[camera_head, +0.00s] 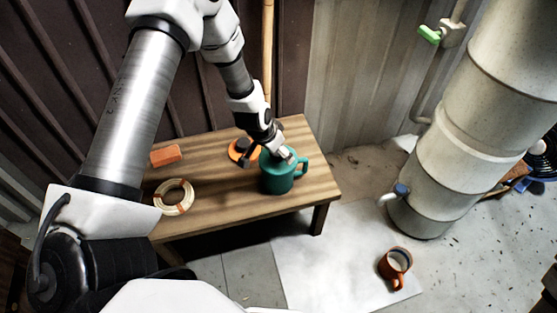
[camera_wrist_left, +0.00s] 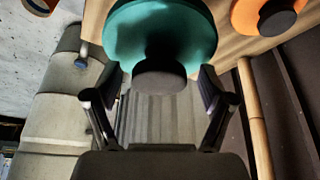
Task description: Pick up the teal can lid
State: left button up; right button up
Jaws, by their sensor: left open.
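The teal can (camera_head: 277,182), with a side handle, stands upright on the wooden table. Its teal lid (camera_head: 268,159) is on top and is partly hidden by my left gripper (camera_head: 270,152). In the left wrist view the round teal lid (camera_wrist_left: 160,28) with its dark knob (camera_wrist_left: 160,82) is large and close. My left gripper is open there too (camera_wrist_left: 159,78), with one finger on each side of the knob and a visible gap to each. My right gripper is in neither view.
An orange lid with a dark knob (camera_head: 240,150) lies just left of the can. A cream ring coil (camera_head: 173,197) and an orange block (camera_head: 165,155) lie farther left on the table (camera_head: 220,190). An orange mug (camera_head: 394,263) stands on the floor sheet.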

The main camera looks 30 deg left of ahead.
pick_arm(q)
jog(key=c, duration=1.4)
jog(key=shift+o, duration=0.2)
notch_tip(320, 180, up, 9)
jog(key=p, duration=0.6)
jog(key=shift+r+p, duration=0.2)
jog(key=shift+p, duration=0.2)
jog(key=shift+f+p, duration=0.1)
jog(key=shift+p, duration=0.25)
jog(key=shift+f, duration=0.7)
notch_tip(320, 180, down, 5)
jog(key=b, duration=0.5)
jog(key=shift+r, duration=0.1)
jog(key=shift+f+b, duration=0.75)
jog(key=shift+b, duration=0.05)
